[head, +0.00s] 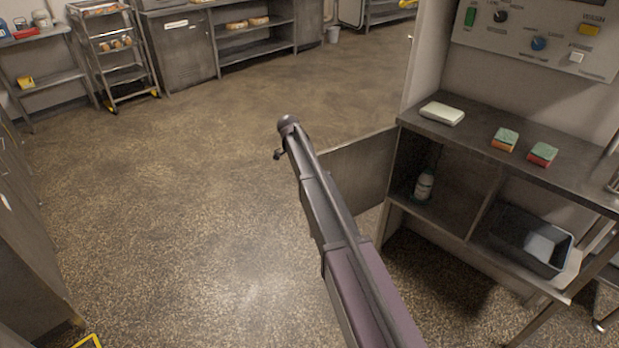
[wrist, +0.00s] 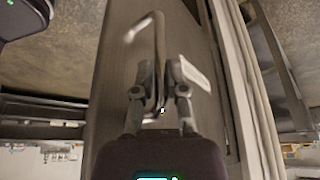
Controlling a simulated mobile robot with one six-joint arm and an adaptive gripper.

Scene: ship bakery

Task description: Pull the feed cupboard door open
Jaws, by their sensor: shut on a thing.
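The cupboard door (head: 358,172) is a flat grey-brown panel. In the head view it stands swung out to the left of the cupboard (head: 470,160), and the left compartment is exposed. My arm covers part of the door. In the wrist view the door face (wrist: 190,22) fills the middle, with a bent metal bar handle (wrist: 158,35) on it. My gripper (wrist: 161,92) is shut on the handle, a finger on either side of the bar. In the head view the fingers and handle are hidden.
Two sponges (head: 505,140) and a pale block (head: 442,113) lie on the top. The floor (head: 170,190) left of the door is clear.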

